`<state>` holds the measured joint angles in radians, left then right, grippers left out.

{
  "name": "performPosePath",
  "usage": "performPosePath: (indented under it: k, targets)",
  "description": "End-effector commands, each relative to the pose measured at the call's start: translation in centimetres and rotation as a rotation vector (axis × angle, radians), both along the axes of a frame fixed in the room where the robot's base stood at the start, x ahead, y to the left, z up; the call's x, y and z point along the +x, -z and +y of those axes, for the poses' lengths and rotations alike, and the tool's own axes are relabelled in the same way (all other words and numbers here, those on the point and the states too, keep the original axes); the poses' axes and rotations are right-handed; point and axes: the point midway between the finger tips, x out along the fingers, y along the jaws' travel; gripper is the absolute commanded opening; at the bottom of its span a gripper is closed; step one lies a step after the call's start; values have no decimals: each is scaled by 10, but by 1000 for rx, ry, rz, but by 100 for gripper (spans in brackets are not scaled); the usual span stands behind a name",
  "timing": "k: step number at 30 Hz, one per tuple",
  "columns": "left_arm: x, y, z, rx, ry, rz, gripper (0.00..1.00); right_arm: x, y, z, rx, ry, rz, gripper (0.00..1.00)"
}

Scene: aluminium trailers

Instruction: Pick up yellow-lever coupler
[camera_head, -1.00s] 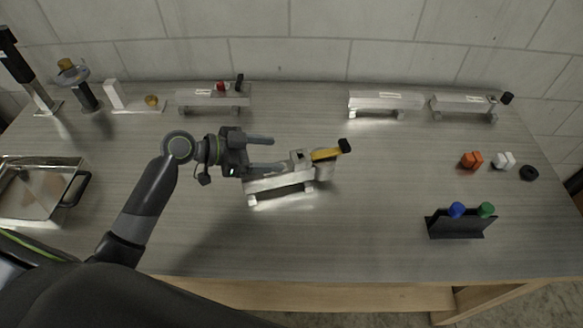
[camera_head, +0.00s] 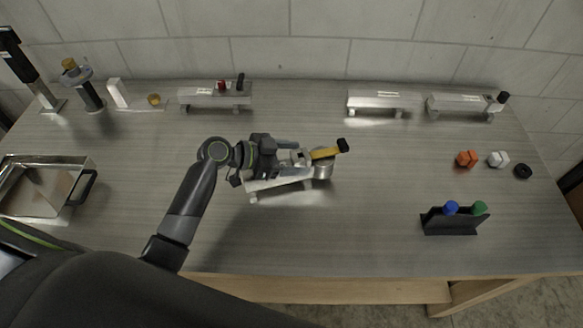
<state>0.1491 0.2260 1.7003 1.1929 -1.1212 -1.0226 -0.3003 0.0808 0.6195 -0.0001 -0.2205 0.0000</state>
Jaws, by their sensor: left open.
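The yellow-lever coupler (camera_head: 322,168) sits on the right end of a short aluminium trailer (camera_head: 283,187) in the middle of the table. Its yellow lever (camera_head: 325,153) has a black tip and points up to the right. My left gripper (camera_head: 299,153) is open over the trailer, its fingers pointing right. The fingertips are at the coupler's left side; whether they touch it I cannot tell. My right gripper is not in view.
Other trailers stand at the back: one with red and black parts (camera_head: 214,99), a bare one (camera_head: 384,101) and one at right (camera_head: 460,104). A metal tray (camera_head: 84,187) is at left. A black holder (camera_head: 452,223) with blue and green knobs stands front right.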

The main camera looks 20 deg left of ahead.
Motion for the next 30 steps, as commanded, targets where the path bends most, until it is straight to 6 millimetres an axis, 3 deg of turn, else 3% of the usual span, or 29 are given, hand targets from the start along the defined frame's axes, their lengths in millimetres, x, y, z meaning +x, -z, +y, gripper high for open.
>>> performPosePath:
  k: [2, 16, 30]
  targets:
    - [0, 0, 0, 0, 0, 0, 63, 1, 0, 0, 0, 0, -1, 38]
    - [0, 0, 0, 0, 0, 0, 1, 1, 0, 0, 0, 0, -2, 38]
    - [1, -3, 0, -3, 1, -5, 0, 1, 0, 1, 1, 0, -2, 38]
